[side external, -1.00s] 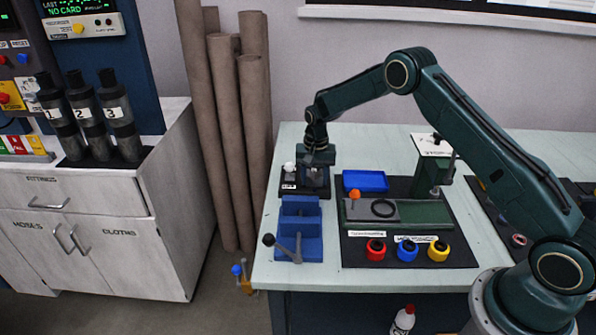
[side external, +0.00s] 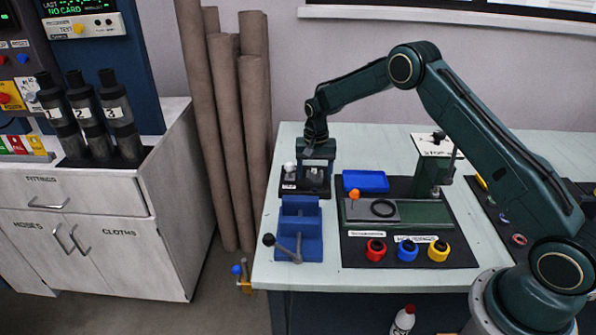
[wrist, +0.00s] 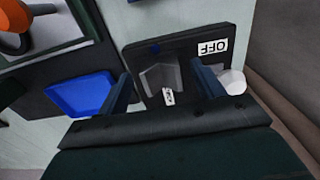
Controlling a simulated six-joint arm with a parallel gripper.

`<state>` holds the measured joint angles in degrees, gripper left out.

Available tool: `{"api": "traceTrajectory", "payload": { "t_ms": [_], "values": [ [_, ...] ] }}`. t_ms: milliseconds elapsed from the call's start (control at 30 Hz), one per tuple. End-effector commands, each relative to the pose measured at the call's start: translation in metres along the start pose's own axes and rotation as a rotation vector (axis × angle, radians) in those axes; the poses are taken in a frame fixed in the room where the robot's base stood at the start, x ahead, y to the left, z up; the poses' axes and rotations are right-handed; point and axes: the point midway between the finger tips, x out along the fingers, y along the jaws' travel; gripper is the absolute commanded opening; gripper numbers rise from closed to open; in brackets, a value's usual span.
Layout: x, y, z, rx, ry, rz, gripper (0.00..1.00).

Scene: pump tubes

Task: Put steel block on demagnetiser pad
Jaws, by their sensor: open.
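The steel block (wrist: 158,80) is a grey piece with a small white label in front of it. In the wrist view it sits on a black pad marked OFF (wrist: 227,33), which looks like the demagnetiser pad. In the side view the pad (side external: 287,193) is at the table's back left, and the block (side external: 312,174) shows small and partly hidden. My gripper (side external: 317,168) is over the pad. Its two blue fingers (wrist: 162,76) are open, one on each side of the block, with gaps between. Whether the fingertips reach below the block's top is unclear.
A white knob (side external: 289,167) stands on the pad's left, close to one finger. A blue vise (side external: 301,240) with a lever is in front. A blue tray (side external: 366,181) and a dark mat with a green fixture (side external: 425,214) are to the right.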

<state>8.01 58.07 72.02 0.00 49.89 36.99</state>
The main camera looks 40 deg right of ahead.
Motion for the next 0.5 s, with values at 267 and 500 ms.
{"api": "traceTrajectory", "payload": {
  "t_ms": [267,500],
  "values": [
    [-0.046,0.000,0.000,0.000,0.003,-0.002,0.67],
    [-0.082,0.000,0.000,0.000,0.002,-0.001,0.67]
  ]
}}
